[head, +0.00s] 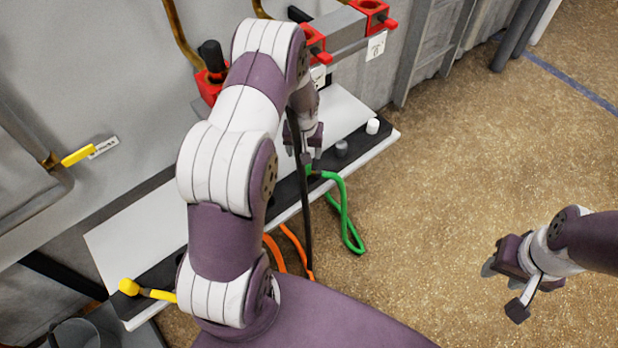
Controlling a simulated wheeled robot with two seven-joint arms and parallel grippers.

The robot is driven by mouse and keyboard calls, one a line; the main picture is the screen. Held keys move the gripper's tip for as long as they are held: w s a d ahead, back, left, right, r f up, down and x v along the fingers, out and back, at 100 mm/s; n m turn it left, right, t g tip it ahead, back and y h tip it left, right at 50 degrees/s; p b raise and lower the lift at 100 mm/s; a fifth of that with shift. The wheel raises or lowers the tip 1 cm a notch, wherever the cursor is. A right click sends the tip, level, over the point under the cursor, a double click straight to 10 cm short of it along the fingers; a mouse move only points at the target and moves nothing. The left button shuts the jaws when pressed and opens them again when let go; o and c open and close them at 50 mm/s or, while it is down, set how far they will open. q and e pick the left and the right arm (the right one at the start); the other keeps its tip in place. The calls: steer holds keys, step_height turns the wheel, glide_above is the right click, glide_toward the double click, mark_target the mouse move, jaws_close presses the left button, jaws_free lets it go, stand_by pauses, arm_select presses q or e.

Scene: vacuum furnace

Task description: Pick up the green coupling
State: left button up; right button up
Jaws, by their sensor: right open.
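The green coupling (312,170) shows only in part at the dark front edge of the white shelf. Its green hose (345,205) hangs in a loop off the edge. My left gripper (305,152) is right above and beside the coupling, pointing down, partly hidden by my own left arm. I cannot tell whether its fingers are apart or touch the coupling. My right gripper (503,289) is open and empty over the floor at the lower right, well away from the shelf.
The white shelf (130,235) carries a white knob (372,126), a grey knob (341,148) and a yellow coupling (129,287). An orange hose (298,248) hangs in front. Red valve fittings (371,8) are on the wall above. The brown floor at right is clear.

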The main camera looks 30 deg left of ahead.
mark_target(313, 173)
arm_select(q)
step_height(313, 173, down, 4)
steer(key=shift+w+a+r+b, duration=0.1)
steer(key=shift+w+b, duration=0.05)
steer(key=shift+b, duration=0.2)
steer(key=f, duration=0.2)
steer(key=w+f+b, duration=0.1)
steer(key=f, duration=0.1)
steer(key=shift+a+f, duration=0.1)
steer(key=shift+f, duration=0.25)
steer(key=shift+w+f, duration=0.1)
steer(key=shift+f, duration=0.2)
steer(key=shift+r, duration=0.1)
jaws_close()
